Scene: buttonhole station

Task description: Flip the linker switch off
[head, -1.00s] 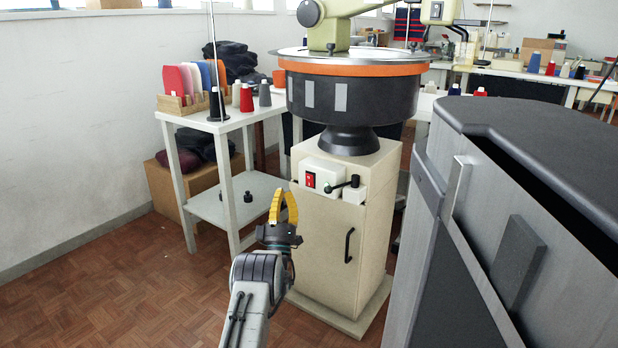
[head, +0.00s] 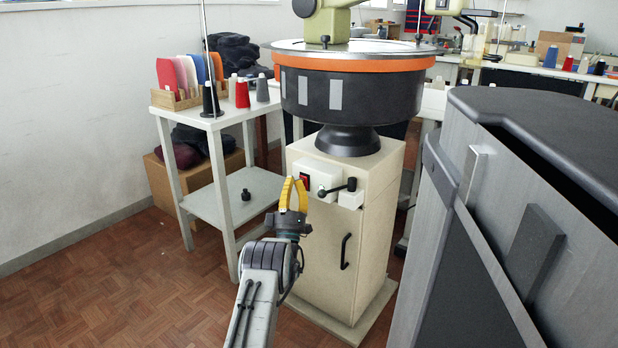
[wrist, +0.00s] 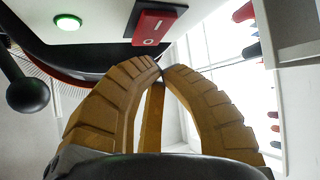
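The red rocker switch (head: 304,180) sits on the white control box (head: 325,174) on the front of the cream cabinet. My gripper's yellow fingers partly cover it in the head view. In the wrist view the switch (wrist: 152,27) is at the top centre, on a black plate, with a white circle and a white line on it. I cannot tell which side is pressed. A green lamp (wrist: 67,22) beside it is lit. My gripper (head: 295,180) is just in front of the switch. Its fingertips (wrist: 161,70) meet with nothing between them, apparently apart from the switch.
A black ball lever (head: 350,184) sticks out right of the switch; its ball (wrist: 28,95) shows in the wrist view. The round black machine drum (head: 350,98) overhangs the cabinet. A white thread table (head: 190,117) stands left, and a large grey unit (head: 470,220) right.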

